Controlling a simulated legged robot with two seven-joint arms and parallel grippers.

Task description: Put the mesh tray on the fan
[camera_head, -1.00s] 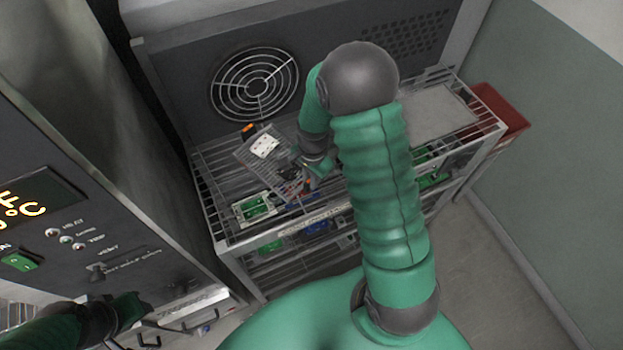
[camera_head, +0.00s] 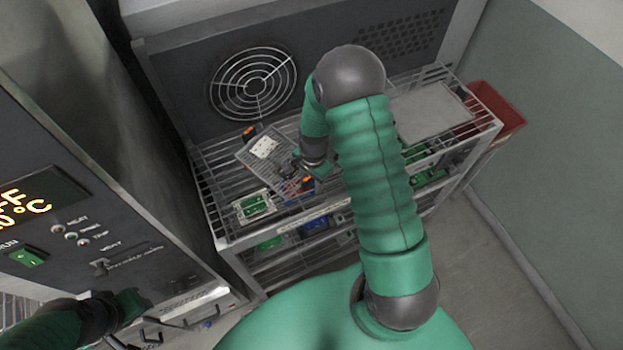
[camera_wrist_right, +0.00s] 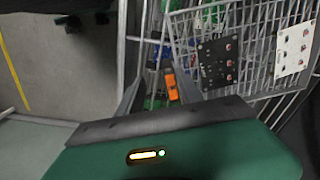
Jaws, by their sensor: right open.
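The mesh tray (camera_head: 243,156) is a wire tray on the top rack shelf, below the fan. It carries a white plate and a black plate, and it shows at the right in the right wrist view (camera_wrist_right: 262,70). The fan (camera_head: 253,84) is a round wire grille on the dark upright panel. My right gripper (camera_head: 300,182) is open beside the tray's near right side, partly hidden by my arm. In the wrist view its fingers (camera_wrist_right: 158,88) are apart, with an orange part showing between them. My left gripper (camera_head: 150,328) is at lower left, its jaws unclear.
A green board (camera_head: 254,206) lies on the wire shelf (camera_head: 214,208) near its front edge. A grey flat panel (camera_head: 430,112) lies at the shelf's right, with a red bin (camera_head: 500,106) beyond. A dark oven-like unit (camera_head: 100,180) stands at left. Open floor lies at right.

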